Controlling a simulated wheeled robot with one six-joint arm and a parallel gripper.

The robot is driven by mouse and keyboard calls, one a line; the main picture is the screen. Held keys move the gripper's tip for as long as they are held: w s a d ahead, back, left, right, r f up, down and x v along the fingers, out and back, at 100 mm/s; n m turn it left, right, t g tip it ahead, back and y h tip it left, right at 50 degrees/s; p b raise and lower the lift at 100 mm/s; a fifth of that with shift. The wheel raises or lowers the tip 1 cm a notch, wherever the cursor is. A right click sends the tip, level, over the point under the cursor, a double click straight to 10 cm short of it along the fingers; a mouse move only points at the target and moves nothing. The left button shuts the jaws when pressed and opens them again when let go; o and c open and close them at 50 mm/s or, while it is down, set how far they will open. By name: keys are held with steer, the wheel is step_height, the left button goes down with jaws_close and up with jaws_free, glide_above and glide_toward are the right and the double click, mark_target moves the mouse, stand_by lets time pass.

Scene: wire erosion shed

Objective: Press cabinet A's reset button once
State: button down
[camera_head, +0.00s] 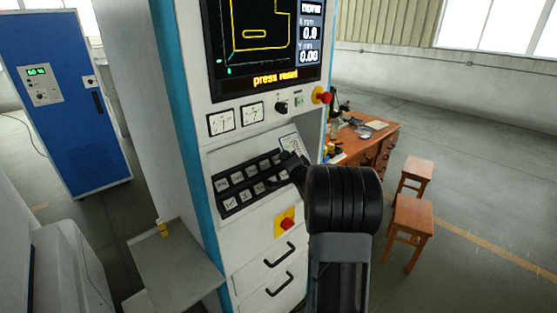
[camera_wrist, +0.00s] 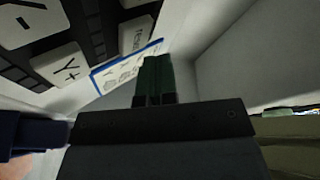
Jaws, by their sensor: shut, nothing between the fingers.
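A white cabinet (camera_head: 250,240) with a teal edge stands before me; no letter A is readable on it. Its screen (camera_head: 262,50) shows "press reset". Below, a sloped black keypad (camera_head: 222,211) carries rows of pale keys. In the wrist view a key (camera_wrist: 135,36) appears to be lettered "Reset", beside the Y+ key (camera_wrist: 62,70) and Y- key (camera_wrist: 20,22). My gripper (camera_head: 290,156) is shut and empty at the keypad's right end. In the wrist view its fingertips (camera_wrist: 156,62) are over or beside a blue-edged card (camera_wrist: 125,68); contact cannot be told.
Red stop buttons (camera_head: 322,96) and (camera_head: 287,224) stick out above and below the keypad. Drawer handles (camera_head: 279,255) are lower down. A grey side table (camera_head: 180,270) is at left, a blue cabinet (camera_head: 60,100) behind. A wooden desk (camera_head: 372,146) and stools (camera_head: 411,215) stand right.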

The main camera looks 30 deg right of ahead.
steer(key=shift+w+f, duration=0.1)
steer(key=shift+f, duration=0.05)
steer(key=shift+w+f+b, duration=0.15)
steer(key=shift+w+b, duration=0.1)
steer(key=shift+b, duration=0.05)
steer(key=shift+w+a+f, duration=0.1)
steer(key=shift+w+f, duration=0.15)
steer(key=shift+w, duration=0.05)
stand_by(0.7)
steer(key=shift+s+r, duration=0.1)
steer(key=shift+r, duration=0.05)
stand_by(0.3)
steer(key=shift+s+r, duration=0.35)
steer(key=shift+s, duration=0.2)
steer(key=s+r+p, duration=0.1)
steer(key=s, duration=0.1)
steer(key=s+d+r+p, duration=0.1)
steer(key=s+r, duration=0.1)
steer(key=shift+p, duration=0.3)
